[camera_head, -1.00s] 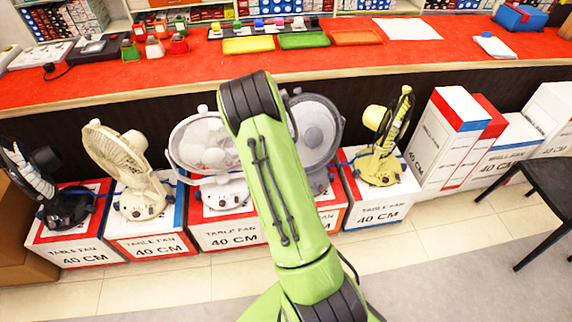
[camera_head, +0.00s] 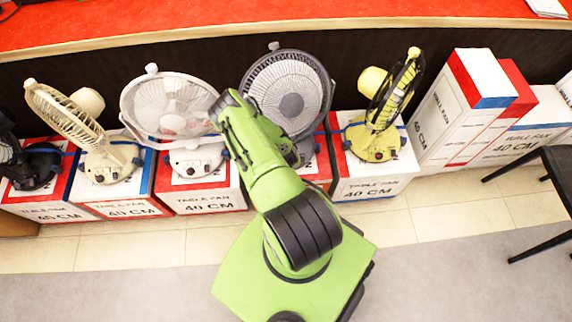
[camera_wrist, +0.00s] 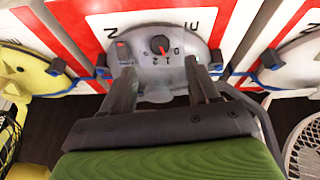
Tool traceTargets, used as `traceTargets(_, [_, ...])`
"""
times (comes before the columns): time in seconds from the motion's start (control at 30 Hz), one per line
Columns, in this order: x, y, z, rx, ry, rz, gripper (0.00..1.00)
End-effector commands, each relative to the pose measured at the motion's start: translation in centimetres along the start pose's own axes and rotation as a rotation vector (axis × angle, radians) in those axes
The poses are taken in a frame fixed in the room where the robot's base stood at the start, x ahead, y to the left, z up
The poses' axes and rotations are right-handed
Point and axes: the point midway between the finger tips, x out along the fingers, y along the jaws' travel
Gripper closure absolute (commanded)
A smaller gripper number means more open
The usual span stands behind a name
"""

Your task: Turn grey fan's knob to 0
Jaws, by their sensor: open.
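The grey fan (camera_head: 292,95) stands on its box in the head view, with its base mostly hidden behind my arm. The wrist view shows its grey base panel (camera_wrist: 145,70) upside down. The round dark knob (camera_wrist: 159,44) with a red mark sits on this panel, with printed numbers beside it. I cannot tell for sure which number the mark points to. My gripper (camera_wrist: 160,73) is open, its two fingers spread at either side of the panel below the knob in the picture. Nothing is between the fingertips. The head view does not show the fingers clearly.
A white fan (camera_head: 170,108) stands left of the grey fan and a yellow fan (camera_head: 378,140) right of it, both close. A cream fan (camera_head: 72,120) is farther left. Wall fan boxes (camera_head: 445,125) and a dark chair (camera_head: 545,180) are at the right. The front floor is clear.

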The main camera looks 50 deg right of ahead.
Motion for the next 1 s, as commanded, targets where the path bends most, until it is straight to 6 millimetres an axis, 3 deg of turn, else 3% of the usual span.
traceTargets(0.03, [1.8,0.0,0.3,-0.004,0.0,0.0,0.4])
traceTargets(0.1, [3.6,0.0,0.2,-0.005,0.001,0.0,0.4])
traceTargets(0.3, [7.8,0.0,0.2,-0.003,0.0,0.001,0.4])
traceTargets(0.43, [8.9,0.0,0.1,-0.001,-0.001,0.001,0.4])
traceTargets(0.7, [9.0,0.0,0.0,0.0,-0.001,0.001,0.4])
traceTargets(1.0, [9.0,0.0,0.0,0.0,-0.001,0.001,0.84])
